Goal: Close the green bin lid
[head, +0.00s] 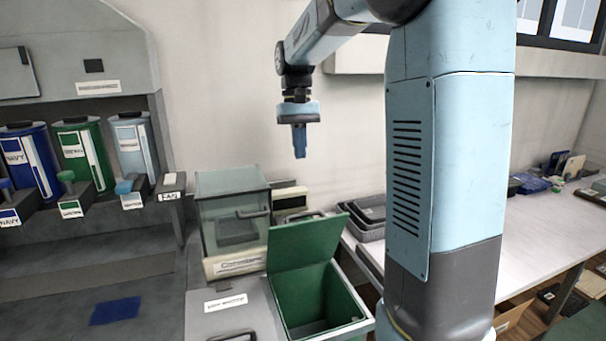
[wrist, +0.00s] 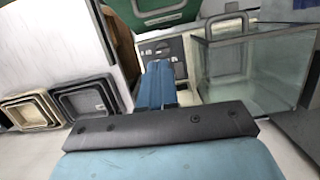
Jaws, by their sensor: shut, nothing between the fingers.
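The green bin (head: 338,327) stands low in the head view, just left of my arm's column. Its green lid (head: 308,242) is raised and leans back at the rear edge, so the bin's inside shows. My gripper (head: 300,156) points down in the air, above and behind the lid, touching nothing. Its blue fingers are shut together and empty; they also show in the wrist view (wrist: 157,85). Part of a green panel with a white label (wrist: 155,12) shows at the top of the wrist view.
A clear box (head: 233,215) with a handle stands left of the lid. A grey lidded bin (head: 232,312) is beside the green bin. Grey trays (head: 368,212) sit on the white table (head: 540,225) at right. Navy, green and pale dispensers (head: 84,157) stand at far left.

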